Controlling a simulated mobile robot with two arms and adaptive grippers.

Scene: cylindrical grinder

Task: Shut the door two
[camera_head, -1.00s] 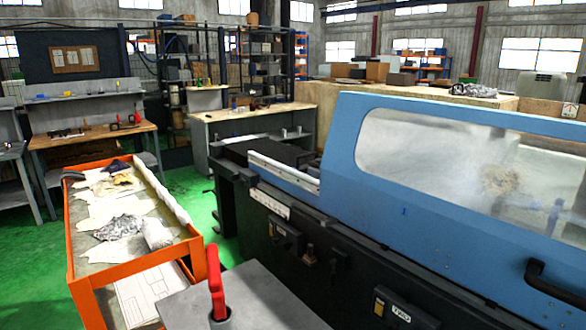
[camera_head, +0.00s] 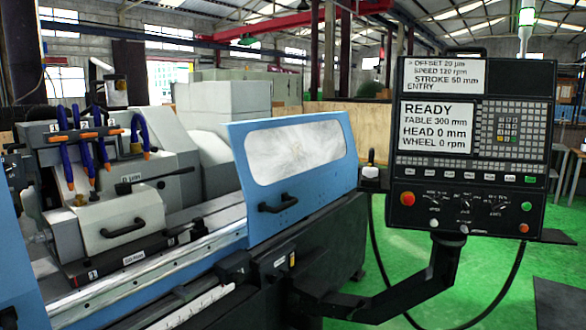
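A blue sliding door (camera_head: 225,165) with a cloudy window and a black handle (camera_head: 278,203) stands at the right part of the grinder. I cannot read a number on it, so I cannot tell for certain that it is door two. A second blue panel (camera_head: 15,275) shows only as a strip at the left edge. Between the two the machine is open, and a grey wheel housing (camera_head: 120,218), blue hoses (camera_head: 84,140) and a rail (camera_head: 150,285) show inside. Neither of my grippers is in view.
A black control panel (camera_head: 455,210) on a dark bracket arm (camera_head: 400,290) stands in front of the machine's right end, its screen reading READY and WHEEL 0 rpm. A cable hangs from it.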

